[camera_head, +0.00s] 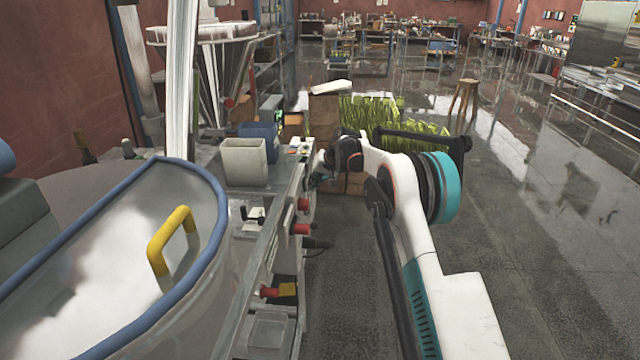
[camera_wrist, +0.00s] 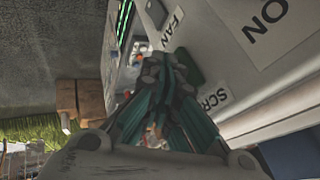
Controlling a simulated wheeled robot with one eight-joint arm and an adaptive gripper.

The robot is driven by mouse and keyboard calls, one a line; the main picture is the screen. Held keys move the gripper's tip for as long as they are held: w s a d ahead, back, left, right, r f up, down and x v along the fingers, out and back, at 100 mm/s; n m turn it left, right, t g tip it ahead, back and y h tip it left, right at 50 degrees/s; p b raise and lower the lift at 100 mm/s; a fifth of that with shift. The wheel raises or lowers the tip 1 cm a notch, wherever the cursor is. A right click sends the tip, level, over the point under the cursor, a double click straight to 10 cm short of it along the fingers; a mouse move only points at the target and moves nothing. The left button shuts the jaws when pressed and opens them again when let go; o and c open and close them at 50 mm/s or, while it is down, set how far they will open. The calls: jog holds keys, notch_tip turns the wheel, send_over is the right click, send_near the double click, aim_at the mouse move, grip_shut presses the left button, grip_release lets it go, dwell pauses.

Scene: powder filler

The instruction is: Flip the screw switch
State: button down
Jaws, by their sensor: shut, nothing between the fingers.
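My gripper (camera_wrist: 166,66) is shut and empty, its teal and grey fingers close together in front of a pale machine panel (camera_wrist: 235,75). In the wrist view, a partly covered label (camera_wrist: 212,97) reading "SCR" is on the panel just right of the fingers. A label (camera_wrist: 172,27) reading "FAN" is above the fingertips. A dark green part (camera_wrist: 188,68) shows right behind the fingertips; I cannot tell if it is the screw switch or if the fingers touch it. In the head view, my gripper (camera_head: 318,178) is by the machine's right side, mostly hidden by my arm.
Another label (camera_wrist: 266,22) reads "ON". Red knobs (camera_head: 302,229) stick out of the machine's side below my gripper. A grey bin (camera_head: 244,162) stands on the machine top. Cardboard boxes (camera_head: 323,118) and green bags stand beyond my arm. The floor to the right is open.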

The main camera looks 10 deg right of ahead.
jog(key=shift+a, duration=0.1)
jog(key=shift+w+a+f, duration=0.1)
jog(key=shift+a+f, duration=0.1)
jog(key=shift+a, duration=0.05)
jog(key=shift+r+p, duration=0.2)
jog(key=shift+p, duration=0.1)
